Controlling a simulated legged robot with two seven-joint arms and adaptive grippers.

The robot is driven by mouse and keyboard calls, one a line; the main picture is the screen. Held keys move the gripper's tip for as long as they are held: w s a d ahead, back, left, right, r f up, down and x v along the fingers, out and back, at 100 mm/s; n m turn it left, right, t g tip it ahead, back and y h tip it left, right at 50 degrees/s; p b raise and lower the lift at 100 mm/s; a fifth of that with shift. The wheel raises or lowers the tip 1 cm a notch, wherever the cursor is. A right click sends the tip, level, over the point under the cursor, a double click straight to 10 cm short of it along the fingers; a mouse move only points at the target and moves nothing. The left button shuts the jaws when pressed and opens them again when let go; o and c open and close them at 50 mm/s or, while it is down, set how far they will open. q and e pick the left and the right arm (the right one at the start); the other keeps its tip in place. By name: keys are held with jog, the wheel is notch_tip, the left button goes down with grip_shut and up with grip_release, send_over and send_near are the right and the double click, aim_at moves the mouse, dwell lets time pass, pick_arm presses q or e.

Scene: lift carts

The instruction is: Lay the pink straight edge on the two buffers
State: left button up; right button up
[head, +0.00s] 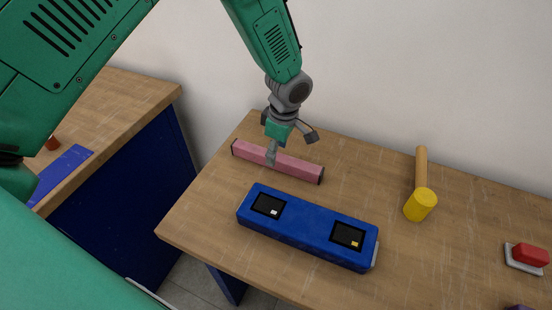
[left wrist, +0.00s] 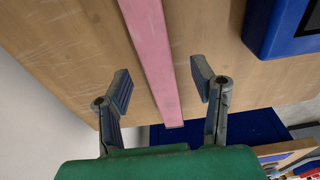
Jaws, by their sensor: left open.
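The pink straight edge (head: 302,170) lies flat on the wooden table near the wall, a long bar with dark ends. In the left wrist view, the straight edge (left wrist: 152,50) runs between the spread fingers. My left gripper (head: 271,151) is over the bar's middle, open and empty; I cannot tell whether a finger touches the bar. A long blue block (head: 305,232) lies in front of the bar. Its top has two black square recesses, one with a small white piece and one with a yellow piece. I cannot tell whether these are the buffers. My right gripper is not in view.
A mallet with a yellow head (head: 420,204) lies right of the blue block. A red block on a grey base (head: 527,257) is at the far right. Another wooden counter (head: 110,105) with a blue sheet stands at left, across a gap. Bare table lies between block and mallet.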

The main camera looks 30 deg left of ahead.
aim_at(277, 159)
pick_arm(q)
jog(key=f, duration=0.3)
jog(key=shift+w+a+f, duration=0.15)
jog(key=shift+w+f, duration=0.05)
jog(key=shift+f, duration=0.2)
jog(key=shift+r, duration=0.1)
grip_shut()
